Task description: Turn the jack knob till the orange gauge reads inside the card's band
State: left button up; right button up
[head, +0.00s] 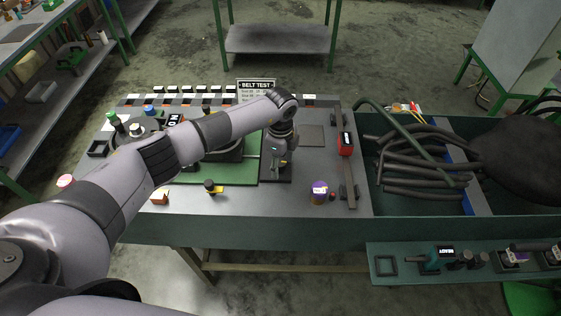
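The "BELT TEST" card (256,87) stands at the back edge of the bench; its smaller lines are too small to read. A red-orange device with a dark display (346,144) lies right of my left gripper and looks like the gauge; its reading is not legible. My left gripper (279,170) points down over a dark plate at the right end of the green base (225,174). The jack knob is not clearly visible; the gripper may hide it. I cannot tell whether the fingers are open or shut. My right gripper is not in view.
A yellow-and-black part (211,187) lies in front of the green base. Black hoses (415,165) fill the right bin. A lower shelf (400,277) holds tools.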

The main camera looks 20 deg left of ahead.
pick_arm(q)
jog(key=c, duration=1)
jog(key=shift+c, duration=0.2)
